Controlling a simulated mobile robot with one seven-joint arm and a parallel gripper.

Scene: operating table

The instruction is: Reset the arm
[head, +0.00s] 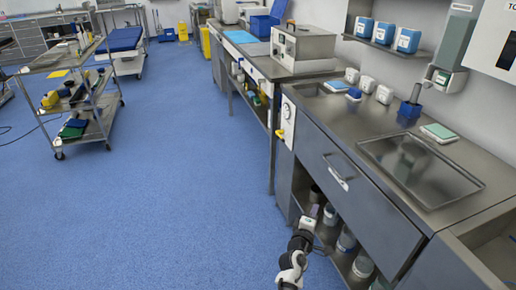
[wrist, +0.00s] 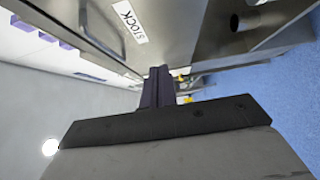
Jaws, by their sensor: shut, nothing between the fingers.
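My arm (head: 298,255) shows at the bottom of the head view, in front of the open lower shelf of the steel counter. My gripper (wrist: 158,86) shows in the middle of the wrist view, with its two dark fingers together and nothing between them. In the wrist view the picture is turned on its side, and the fingers point along the counter front, apart from it as far as I can tell. The fingertips cannot be made out clearly in the head view.
The steel counter (head: 330,130) runs along the right, with a drawer (head: 350,190) and a tray (head: 420,170) on top. Bottles (head: 346,240) stand on its lower shelf. A "STOCK" label (wrist: 130,21) shows in the wrist view. A trolley (head: 85,95) stands at left. Blue floor (head: 180,180) between is clear.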

